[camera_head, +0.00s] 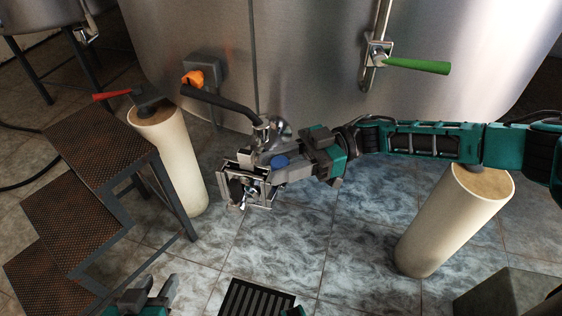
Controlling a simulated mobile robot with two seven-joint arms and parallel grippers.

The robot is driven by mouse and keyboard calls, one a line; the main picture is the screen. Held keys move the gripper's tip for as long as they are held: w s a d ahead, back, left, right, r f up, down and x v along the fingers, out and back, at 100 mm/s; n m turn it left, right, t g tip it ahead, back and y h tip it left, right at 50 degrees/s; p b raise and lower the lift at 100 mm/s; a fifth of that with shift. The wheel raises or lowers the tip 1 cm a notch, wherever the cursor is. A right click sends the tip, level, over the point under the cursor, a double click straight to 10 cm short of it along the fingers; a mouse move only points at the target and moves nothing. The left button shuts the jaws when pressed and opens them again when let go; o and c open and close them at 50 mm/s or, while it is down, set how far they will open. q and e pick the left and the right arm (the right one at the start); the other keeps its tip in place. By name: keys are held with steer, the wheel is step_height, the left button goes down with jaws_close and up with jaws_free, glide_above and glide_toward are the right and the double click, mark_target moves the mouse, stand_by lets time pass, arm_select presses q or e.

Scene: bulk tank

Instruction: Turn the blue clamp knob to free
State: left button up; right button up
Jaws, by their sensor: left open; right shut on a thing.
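The blue clamp knob (279,161) is at the metal fitting (247,184) low in front of the tank, near the middle of the head view. My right gripper (281,163) reaches in from the right and is shut on the knob, its fingers hiding part of it. The clamp's exact turn position cannot be told. My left gripper (145,298) is open and empty at the bottom left, low and well apart from the fitting.
The steel tank (310,55) fills the back. A black lever (222,101), an orange knob (195,78) and a green handle (418,65) stick out there. Brown steps (103,150) and a cream post (172,150) stand left, another post (455,215) right. A floor grate (255,299) lies in front.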

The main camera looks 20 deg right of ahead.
mark_target(288, 161)
arm_select(q)
steer(key=shift+d+f, duration=0.1)
arm_select(e)
steer(key=shift+a+n+g, duration=0.15)
steer(key=shift+n+g, duration=0.25)
steer(key=shift+g, duration=0.3)
steer(key=shift+r, duration=0.1)
arm_select(q)
steer(key=shift+d+r, duration=0.15)
steer(key=shift+r, duration=0.2)
arm_select(e)
steer(key=shift+g, duration=0.3)
steer(key=o, duration=0.9)
arm_select(q)
steer(key=shift+f, duration=0.15)
arm_select(e)
steer(key=shift+o, duration=0.2)
steer(key=v, duration=0.7)
steer(key=shift+d+r, duration=0.1)
steer(key=shift+d, duration=0.2)
